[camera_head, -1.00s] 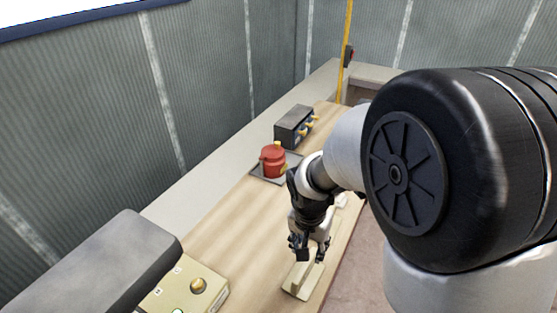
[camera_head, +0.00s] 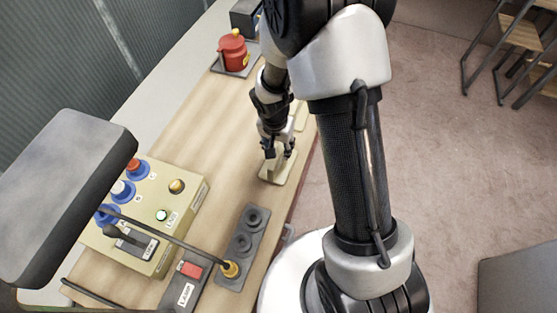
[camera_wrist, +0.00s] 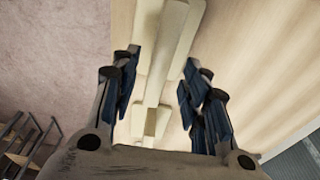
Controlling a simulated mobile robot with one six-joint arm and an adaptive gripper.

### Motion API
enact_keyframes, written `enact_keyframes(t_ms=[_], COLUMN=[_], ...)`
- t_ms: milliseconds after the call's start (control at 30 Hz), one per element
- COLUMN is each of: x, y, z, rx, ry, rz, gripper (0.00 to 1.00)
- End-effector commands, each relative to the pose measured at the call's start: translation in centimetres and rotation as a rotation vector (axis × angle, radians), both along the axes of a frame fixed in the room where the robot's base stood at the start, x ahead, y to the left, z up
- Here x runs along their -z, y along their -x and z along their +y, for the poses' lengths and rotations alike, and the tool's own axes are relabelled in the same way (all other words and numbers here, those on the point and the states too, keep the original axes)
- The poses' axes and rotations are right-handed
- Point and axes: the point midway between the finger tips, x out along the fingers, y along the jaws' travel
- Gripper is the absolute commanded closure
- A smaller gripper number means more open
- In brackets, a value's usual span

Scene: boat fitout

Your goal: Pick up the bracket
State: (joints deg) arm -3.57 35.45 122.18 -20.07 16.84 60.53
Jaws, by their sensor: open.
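The bracket (camera_head: 283,175) is a pale cream piece with a flat plate and a raised narrow rib. It lies on the wooden bench top near its right edge. My gripper (camera_head: 277,150) points down right over it and partly hides it. In the wrist view my gripper (camera_wrist: 160,62) is open, with dark blue ribbed finger pads on either side of the bracket's rib (camera_wrist: 172,50). A gap shows between the pads and the rib, and nothing is gripped. A small cream block (camera_wrist: 150,120) shows at the near end of the rib.
A beige control box (camera_head: 150,215) with coloured knobs stands on the bench. A grey socket strip (camera_head: 243,245) with a yellow plug and cable lies nearer the bracket. A red pot (camera_head: 233,50) sits farther back. Open floor (camera_head: 450,150) lies to the right.

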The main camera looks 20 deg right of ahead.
Motion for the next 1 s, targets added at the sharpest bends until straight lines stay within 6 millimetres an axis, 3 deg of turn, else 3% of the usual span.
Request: enact_keyframes(t_ms=[200,333,633,1000], x=[3.5,4.8,5.0,5.0], y=[0.3,0.1,0.0,0.0], z=[0.2,0.0,-0.1,-0.1], rx=[-0.002,0.0,0.001,0.0], ry=[0.0,0.0,-0.001,-0.001], rz=[0.004,0.003,0.001,0.001], gripper=[0.58,0.58,0.59,0.84])
